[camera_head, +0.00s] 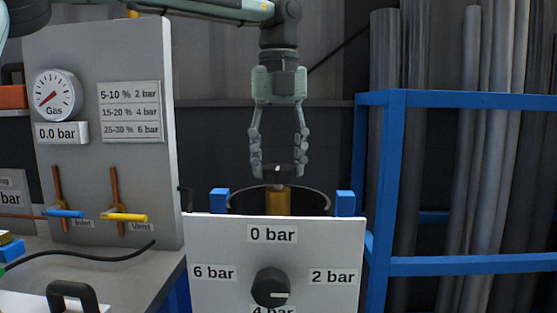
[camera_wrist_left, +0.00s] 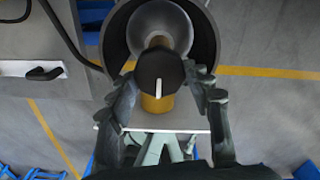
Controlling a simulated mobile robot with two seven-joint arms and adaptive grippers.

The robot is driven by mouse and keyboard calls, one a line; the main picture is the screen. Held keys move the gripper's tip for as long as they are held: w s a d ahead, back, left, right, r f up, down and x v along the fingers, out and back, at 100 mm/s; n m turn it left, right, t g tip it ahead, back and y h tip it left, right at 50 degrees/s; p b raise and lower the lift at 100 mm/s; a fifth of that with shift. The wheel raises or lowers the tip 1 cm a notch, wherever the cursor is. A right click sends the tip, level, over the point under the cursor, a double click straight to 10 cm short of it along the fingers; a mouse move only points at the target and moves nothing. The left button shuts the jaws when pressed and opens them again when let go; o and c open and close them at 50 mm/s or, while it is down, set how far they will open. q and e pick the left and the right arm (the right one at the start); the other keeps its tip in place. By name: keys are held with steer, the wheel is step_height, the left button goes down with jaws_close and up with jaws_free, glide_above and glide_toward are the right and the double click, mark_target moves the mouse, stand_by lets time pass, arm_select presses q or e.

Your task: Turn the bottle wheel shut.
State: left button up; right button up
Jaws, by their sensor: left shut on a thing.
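The bottle wheel (camera_head: 280,171) is a small black knob on top of a brass-yellow valve (camera_head: 278,201), behind the white dial panel. My left gripper (camera_head: 278,168) points straight down from above, its two fingers on either side of the wheel and shut on it. In the left wrist view the dark wheel (camera_wrist_left: 160,68) with a white mark on its edge lies between the fingers (camera_wrist_left: 165,88). Behind it the grey bottle top (camera_wrist_left: 160,25) sits inside a dark round shell (camera_wrist_left: 118,35). My right gripper is not in view.
The white panel (camera_head: 240,250) carries a black dial knob (camera_head: 271,288) with bar labels. A grey gas panel (camera_head: 100,130) with a gauge (camera_head: 55,96), blue and yellow levers stands left. A blue rack (camera_head: 385,190) with tall pipes stands right.

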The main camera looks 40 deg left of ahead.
arm_select(q)
steer(key=shift+m, duration=2.4)
steer(key=shift+c, duration=0.2)
steer(key=m, duration=0.4)
steer(key=shift+a+m, duration=0.1)
steer(key=shift+m, duration=0.2)
steer(key=m, duration=0.9)
steer(key=shift+a, duration=0.1)
steer(key=m, duration=0.4)
steer(key=shift+m, duration=0.3)
steer(key=m, duration=0.4)
steer(key=shift+w, duration=0.1)
steer(key=m, duration=0.4)
steer(key=shift+m, duration=0.4)
steer(key=shift+w+m, duration=0.1)
steer(key=shift+m, duration=1.9)
